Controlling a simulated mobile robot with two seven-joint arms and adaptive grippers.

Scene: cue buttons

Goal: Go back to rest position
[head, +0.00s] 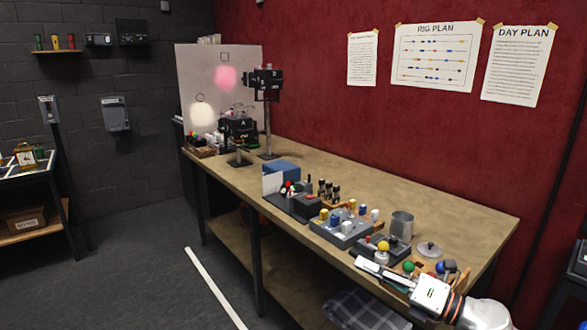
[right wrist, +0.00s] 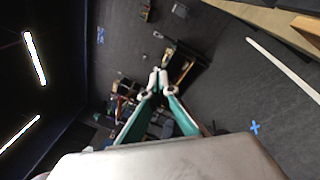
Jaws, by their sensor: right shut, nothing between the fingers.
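My right gripper (head: 364,264) is at the near right end of the workbench (head: 450,215) in the head view, its fingers pointing left along the front edge. In the right wrist view its fingers (right wrist: 158,78) meet at the tips with nothing between them. Close to it are a yellow round button (head: 383,246), a green one (head: 409,266) and a blue one (head: 440,267). The arm partly hides the bases of these. I cannot tell from the head view how far the fingers are from the buttons. My left gripper does not show.
On the bench are a grey box with blue and white knobs (head: 345,228), a metal cup (head: 402,225), a blue box (head: 281,169) and a stand with a black device (head: 264,84). Clear floor (head: 150,265) lies to the left, with a white stripe (head: 213,285).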

